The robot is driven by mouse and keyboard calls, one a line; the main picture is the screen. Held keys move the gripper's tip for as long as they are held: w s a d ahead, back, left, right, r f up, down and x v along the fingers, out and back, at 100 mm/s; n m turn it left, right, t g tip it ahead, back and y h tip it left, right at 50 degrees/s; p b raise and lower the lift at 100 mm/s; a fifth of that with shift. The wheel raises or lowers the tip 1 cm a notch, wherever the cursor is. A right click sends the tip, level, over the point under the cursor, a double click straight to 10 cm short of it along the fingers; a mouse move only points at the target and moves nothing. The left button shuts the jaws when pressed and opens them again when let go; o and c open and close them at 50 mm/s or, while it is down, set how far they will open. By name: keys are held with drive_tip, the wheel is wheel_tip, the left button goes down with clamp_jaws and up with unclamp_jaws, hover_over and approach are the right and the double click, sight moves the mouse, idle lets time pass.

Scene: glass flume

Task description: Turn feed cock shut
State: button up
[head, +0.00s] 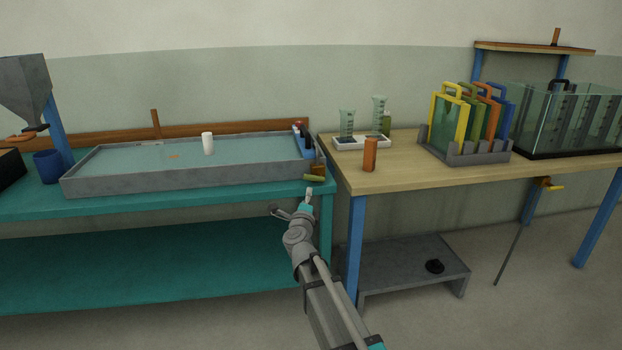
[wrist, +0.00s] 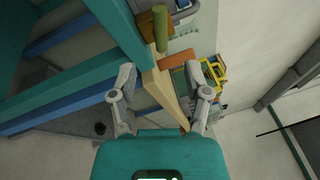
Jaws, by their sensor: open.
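Two cock-like fittings show in the head view, and I cannot tell which is the feed cock. A brass block (head: 318,169) with an olive handle (head: 313,178) sits at the right end of the shallow grey flume tray. Its handle (wrist: 160,28) also shows upper middle in the wrist view. A yellow lever (head: 550,185) sits under the right bench, below the glass tank (head: 570,120). My gripper (head: 292,202) is open and empty, in front of and just below the tray's right end. In the wrist view its fingers (wrist: 163,72) are spread, apart from the handle.
A white cup (head: 208,144) stands in the tray (head: 120,182). The wooden bench (head: 400,180) bears an orange cylinder (head: 370,154), measuring beakers (head: 346,124) and a rack (head: 465,155) of coloured plates. A low grey platform (head: 400,265) stands below. Bench legs and edges are close to my arm.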

sight(310, 179)
drive_tip(key=w, duration=0.3)
drive_tip(key=w+r, duration=0.1)
drive_tip(key=w, duration=0.3)
drive_tip(key=w+p, duration=0.1)
drive_tip(key=w, duration=0.3)
drive_tip(key=shift+w+r, duration=0.15)
drive_tip(key=shift+r, duration=0.05)
clamp_jaws()
